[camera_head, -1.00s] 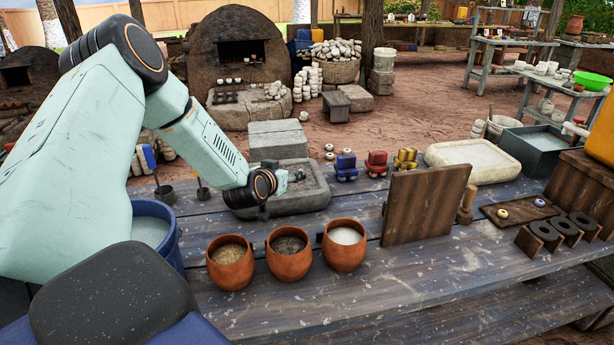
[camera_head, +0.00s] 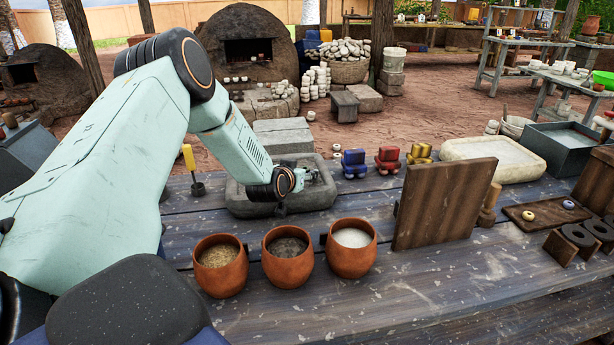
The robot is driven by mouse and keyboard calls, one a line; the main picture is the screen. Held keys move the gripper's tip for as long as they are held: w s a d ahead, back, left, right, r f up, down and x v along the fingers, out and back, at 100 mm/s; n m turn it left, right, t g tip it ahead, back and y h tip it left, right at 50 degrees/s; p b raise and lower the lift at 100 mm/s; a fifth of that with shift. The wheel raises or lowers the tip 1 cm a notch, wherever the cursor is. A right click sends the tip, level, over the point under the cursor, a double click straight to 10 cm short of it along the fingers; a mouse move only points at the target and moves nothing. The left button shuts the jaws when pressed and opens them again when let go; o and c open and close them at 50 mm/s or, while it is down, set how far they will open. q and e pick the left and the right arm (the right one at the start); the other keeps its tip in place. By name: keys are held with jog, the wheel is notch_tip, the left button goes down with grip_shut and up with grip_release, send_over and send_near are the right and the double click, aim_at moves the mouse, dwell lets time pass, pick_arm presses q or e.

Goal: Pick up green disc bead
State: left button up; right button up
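I cannot make out a green disc bead in the view. A pale yellow bead (camera_head: 528,215) and a blue bead (camera_head: 568,204) lie on a dark wooden tray (camera_head: 546,222) at the right. My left arm comes in from the left and crosses the picture. The arm's wrist covers part of the basin. My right gripper is not in view.
Three clay pots (camera_head: 288,264) with grainy contents stand at the front. An upright wooden board (camera_head: 444,204) stands between them and the bead tray. Blue (camera_head: 354,164), red (camera_head: 388,160) and yellow (camera_head: 420,154) pieces stand behind.

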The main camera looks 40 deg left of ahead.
pick_arm(q)
jog(key=shift+w, duration=0.2)
jog(key=shift+s+a+r, duration=0.1)
jog(key=shift+r, duration=0.1)
jog(key=shift+a, duration=0.15)
jog(key=shift+w+a+f, duration=0.2)
jog(key=shift+w+f, duration=0.2)
jog(key=shift+w+d, duration=0.1)
jog(key=shift+c, duration=0.4)
jog(key=shift+d, duration=0.15)
jog(key=shift+c, duration=0.6)
jog(key=shift+s+r, duration=0.25)
jog(key=shift+s, duration=0.1)
jog(key=c, duration=0.3)
jog(key=shift+w+a+f, duration=0.1)
jog(key=shift+a+f, duration=0.05)
jog(key=shift+a, duration=0.05)
jog(key=c, duration=0.3)
jog(key=shift+w, duration=0.1)
jog(key=shift+c, duration=0.7)
jog(key=shift+d, duration=0.2)
